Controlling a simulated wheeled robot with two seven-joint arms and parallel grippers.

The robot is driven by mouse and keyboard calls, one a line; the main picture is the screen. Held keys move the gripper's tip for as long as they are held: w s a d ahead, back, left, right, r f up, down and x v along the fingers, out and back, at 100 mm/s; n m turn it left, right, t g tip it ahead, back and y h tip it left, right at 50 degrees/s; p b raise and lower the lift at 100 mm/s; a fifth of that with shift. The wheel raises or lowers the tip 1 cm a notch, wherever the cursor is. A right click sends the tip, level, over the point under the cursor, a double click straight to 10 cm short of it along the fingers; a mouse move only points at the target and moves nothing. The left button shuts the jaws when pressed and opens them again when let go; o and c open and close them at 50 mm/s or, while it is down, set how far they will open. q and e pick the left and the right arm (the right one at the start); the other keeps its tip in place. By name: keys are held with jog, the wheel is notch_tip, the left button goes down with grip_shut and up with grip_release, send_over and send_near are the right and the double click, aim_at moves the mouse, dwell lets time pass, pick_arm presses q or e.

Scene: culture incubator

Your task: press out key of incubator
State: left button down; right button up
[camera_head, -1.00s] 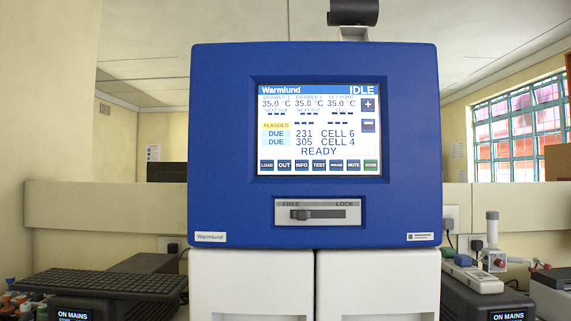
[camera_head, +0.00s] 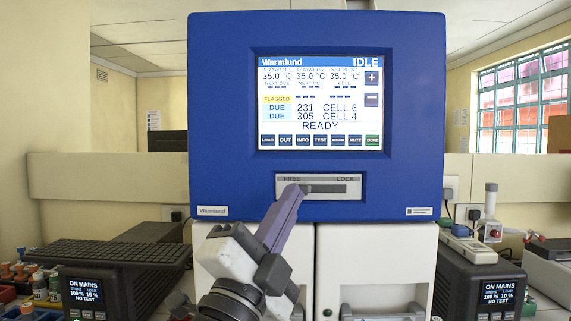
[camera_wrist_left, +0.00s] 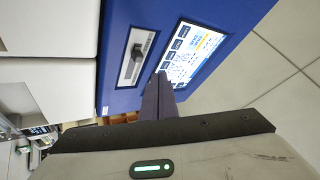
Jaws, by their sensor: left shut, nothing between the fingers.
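The blue incubator (camera_head: 225,110) stands ahead of me, its screen (camera_head: 320,103) showing IDLE and READY. The OUT key (camera_head: 285,141) is in the row of keys along the screen's bottom, between LOAD and INFO. My left gripper (camera_head: 291,190) is shut and empty. In the head view its tips are in front of the FREE/LOCK slider (camera_head: 330,188), below the OUT key, and cover the slider's left part. In the left wrist view the closed fingers (camera_wrist_left: 160,80) point at the screen's key row (camera_wrist_left: 178,50); I cannot tell whether they touch. My right gripper is not in view.
The FREE/LOCK slider panel also shows in the left wrist view (camera_wrist_left: 134,55). White drawers (camera_head: 375,255) are below the blue housing.

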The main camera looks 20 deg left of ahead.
aim_at(285, 140)
pick_arm(q)
jog(key=s+r+m+t, duration=0.1)
jog(key=s+r, duration=0.2)
jog(key=r, duration=0.5)
jog(key=shift+s+a+t, duration=0.15)
jog(key=shift+s+t, duration=0.15)
jog(key=shift+t, duration=0.1)
jog(key=shift+w+a, duration=0.4)
jog(key=shift+w, duration=1.05)
jog(key=shift+w+a, duration=0.45)
jog(key=shift+w, duration=0.95)
jog(key=shift+w+a, duration=0.4)
jog(key=shift+w, duration=1.05)
jog(key=shift+w, duration=0.1)
jog(key=shift+w+a, duration=0.1)
jog(key=shift+w, duration=0.2)
